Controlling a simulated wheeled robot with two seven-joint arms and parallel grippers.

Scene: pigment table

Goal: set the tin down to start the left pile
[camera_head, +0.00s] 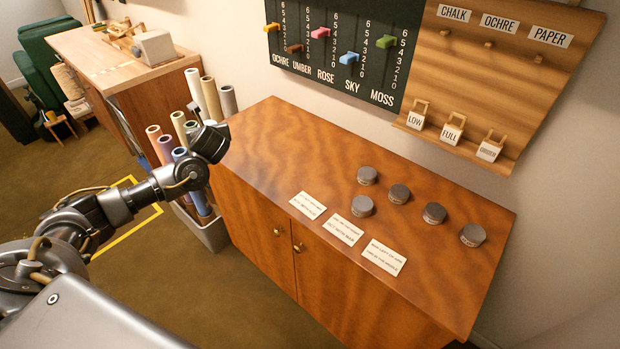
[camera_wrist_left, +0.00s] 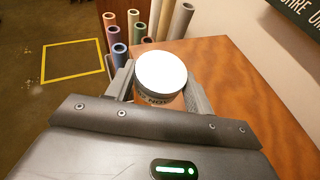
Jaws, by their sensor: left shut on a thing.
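My left gripper (camera_head: 212,142) is at the left end of the wooden cabinet top (camera_head: 280,140). In the left wrist view, the left gripper (camera_wrist_left: 158,85) is shut on a round tin (camera_wrist_left: 162,72) with a bright, pale lid and a printed label on its side. The tin appears upright; its underside is hidden, and I cannot make it out in the head view. Several grey-lidded tins stand apart on the right half of the cabinet top, among them a front-left tin (camera_head: 362,205), a back tin (camera_head: 367,175) and a rightmost tin (camera_head: 472,236). My right gripper is not in view.
Three printed cards, a left one (camera_head: 308,205), a middle one (camera_head: 344,230) and a right one (camera_head: 384,257), lie along the front edge. The cabinet top's left half is clear. A bin of paper rolls (camera_head: 210,232) stands left of the cabinet. A peg board (camera_head: 480,80) hangs behind.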

